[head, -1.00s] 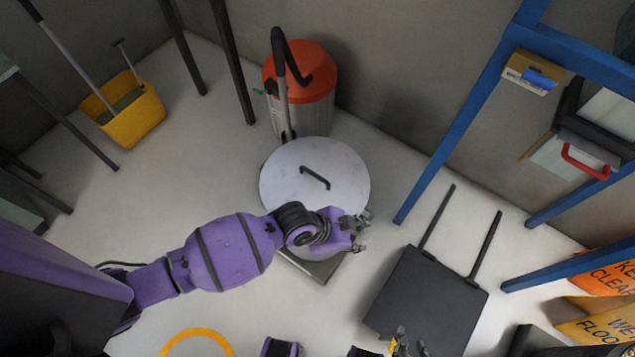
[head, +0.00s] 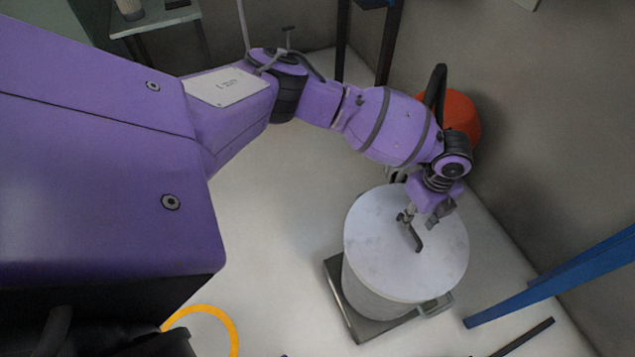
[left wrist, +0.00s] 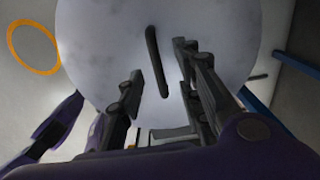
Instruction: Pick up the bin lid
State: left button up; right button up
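The bin lid (head: 385,250) is a pale round disc on top of a white cylindrical bin (head: 365,290). It has a dark bar handle (head: 413,235) across its middle. My left gripper (head: 428,213) is over the lid, at the far end of the handle, with its fingers spread. In the left wrist view, the lid (left wrist: 95,55) fills the upper middle. The handle (left wrist: 156,62) lies between the two open fingers (left wrist: 156,62), with a gap on each side. I cannot tell how far the fingertips are above the lid. My right gripper is not in view.
The bin stands on a grey low platform (head: 340,308). An orange-topped canister (head: 462,115) stands behind my left arm near the wall. A blue frame leg (head: 550,285) is to the right. A yellow ring (head: 232,335) lies at the lower left. Floor left of the bin is clear.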

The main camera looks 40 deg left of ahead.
aim_at(412, 228)
pick_arm(q)
jog(key=f, duration=0.5)
jog(key=shift+s+d+f+b, duration=0.2)
jog(key=shift+s+f+b, duration=0.15)
grip_shut()
jog(key=shift+w, duration=0.1)
